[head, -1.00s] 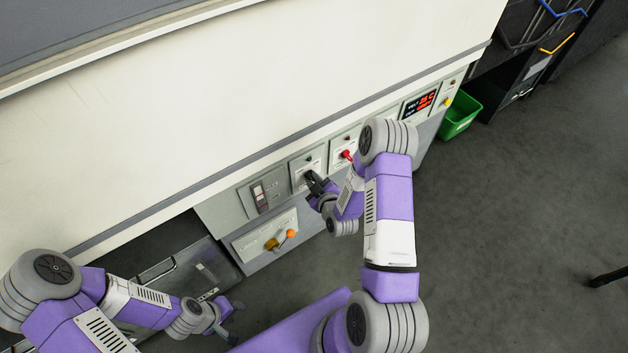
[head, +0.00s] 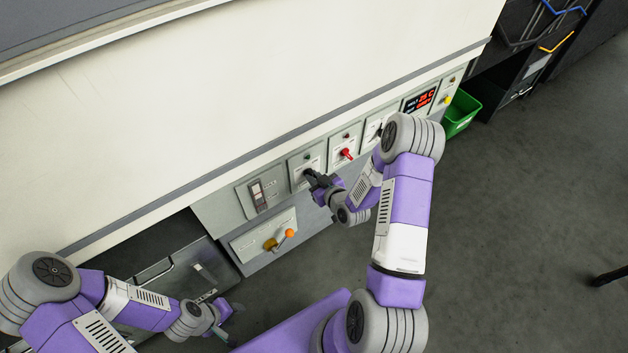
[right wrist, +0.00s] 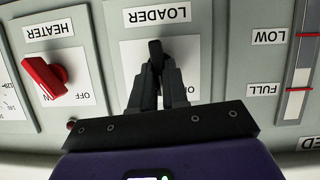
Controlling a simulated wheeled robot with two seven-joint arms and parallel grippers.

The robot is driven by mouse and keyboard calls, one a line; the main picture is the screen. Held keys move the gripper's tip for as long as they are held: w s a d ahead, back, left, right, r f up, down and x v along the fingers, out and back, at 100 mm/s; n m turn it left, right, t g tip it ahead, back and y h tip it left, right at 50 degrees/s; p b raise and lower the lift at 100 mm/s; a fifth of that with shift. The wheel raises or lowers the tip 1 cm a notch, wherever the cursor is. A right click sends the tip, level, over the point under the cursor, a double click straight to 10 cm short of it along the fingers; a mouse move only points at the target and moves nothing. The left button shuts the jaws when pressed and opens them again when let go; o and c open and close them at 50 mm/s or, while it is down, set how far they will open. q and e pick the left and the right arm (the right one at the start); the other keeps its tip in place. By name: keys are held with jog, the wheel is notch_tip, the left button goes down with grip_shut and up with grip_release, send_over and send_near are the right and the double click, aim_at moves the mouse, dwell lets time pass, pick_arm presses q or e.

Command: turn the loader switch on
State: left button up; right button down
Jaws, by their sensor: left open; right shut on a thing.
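The loader switch is a black knob (right wrist: 155,52) on a white plate under the upside-down word LOADER in the right wrist view. My right gripper (right wrist: 153,72) is shut on this knob, one finger on each side. In the head view, my right gripper (head: 312,178) reaches the loader panel (head: 296,164) from the lower right. My left gripper (head: 234,318) is open and empty at the lower left, away from the panels.
A red heater knob (right wrist: 46,76) sits beside the loader panel and also shows in the head view (head: 346,153). A level gauge (head: 259,195) is on the other side. An orange-tipped lever (head: 290,233) is below. A green bin (head: 462,112) stands at the far right.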

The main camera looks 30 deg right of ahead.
jog(key=m+y, duration=0.2)
jog(key=m, duration=0.1)
jog(key=m+y+b, duration=0.1)
jog(key=shift+w+d+m+y, duration=0.2)
jog(key=shift+d+m+y, duration=0.1)
jog(key=shift+r, duration=0.1)
dwell(0.6)
jog(key=c, duration=1.2)
grip_release()
jog(key=shift+o, duration=0.3)
jog(key=shift+w+a, duration=0.1)
